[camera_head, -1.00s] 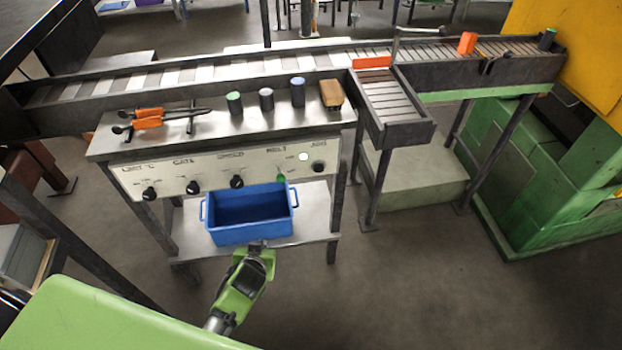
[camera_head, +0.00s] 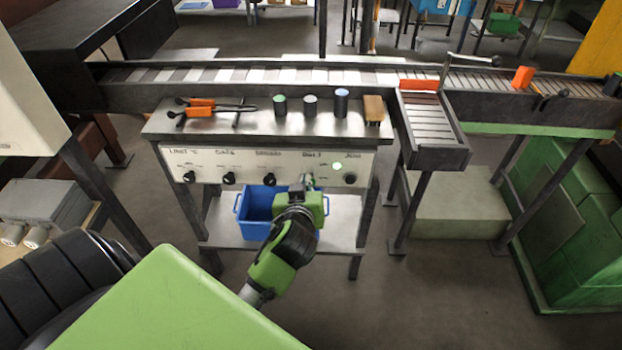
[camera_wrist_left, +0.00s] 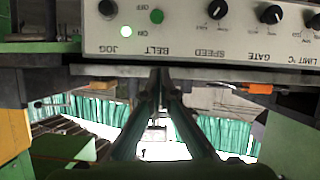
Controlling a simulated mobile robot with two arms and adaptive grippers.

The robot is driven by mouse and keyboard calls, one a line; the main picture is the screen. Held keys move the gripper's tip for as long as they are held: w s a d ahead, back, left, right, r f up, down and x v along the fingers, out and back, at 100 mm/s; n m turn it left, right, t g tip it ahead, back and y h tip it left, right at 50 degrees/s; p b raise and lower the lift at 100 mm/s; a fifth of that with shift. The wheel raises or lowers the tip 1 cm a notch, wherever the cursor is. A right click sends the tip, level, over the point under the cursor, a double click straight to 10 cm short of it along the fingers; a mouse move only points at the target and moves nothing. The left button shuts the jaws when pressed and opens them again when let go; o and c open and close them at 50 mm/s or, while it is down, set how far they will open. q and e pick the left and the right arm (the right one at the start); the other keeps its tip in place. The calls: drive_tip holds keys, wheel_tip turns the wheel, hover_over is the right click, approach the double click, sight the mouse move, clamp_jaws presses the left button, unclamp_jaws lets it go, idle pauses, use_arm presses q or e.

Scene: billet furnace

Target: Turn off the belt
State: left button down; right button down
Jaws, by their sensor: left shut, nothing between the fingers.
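The control panel (camera_head: 215,165) carries labelled controls: limit, gate, speed, belt and jog. The green belt control (camera_wrist_left: 156,16) shows in the left wrist view, near the words ON and OFF; the picture there is upside down. A lit lamp (camera_wrist_left: 126,31) beside it also shows in the head view (camera_head: 337,166). My left gripper (camera_head: 301,184) is just in front of the panel's lower edge below the belt label, partly covering the belt control. In the wrist view its fingers (camera_wrist_left: 160,74) are together and empty, apart from the control. The conveyor belt (camera_head: 247,76) runs behind the panel.
A blue bin (camera_head: 256,217) sits on the lower shelf behind my left gripper. A side roller chute (camera_head: 430,125) is at the right.

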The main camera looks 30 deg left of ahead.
use_arm(q)
drive_tip(key=w, duration=0.1)
drive_tip(key=p, duration=0.2)
hover_over(312, 179)
drive_tip(key=s, duration=0.2)
wheel_tip(312, 179, down, 4)
drive_tip(key=r, duration=0.1)
drive_tip(key=shift+d+f, duration=0.15)
drive_tip(key=shift+f, duration=1.1)
drive_tip(key=shift+d+f, duration=0.15)
drive_tip(key=shift+f, duration=1.05)
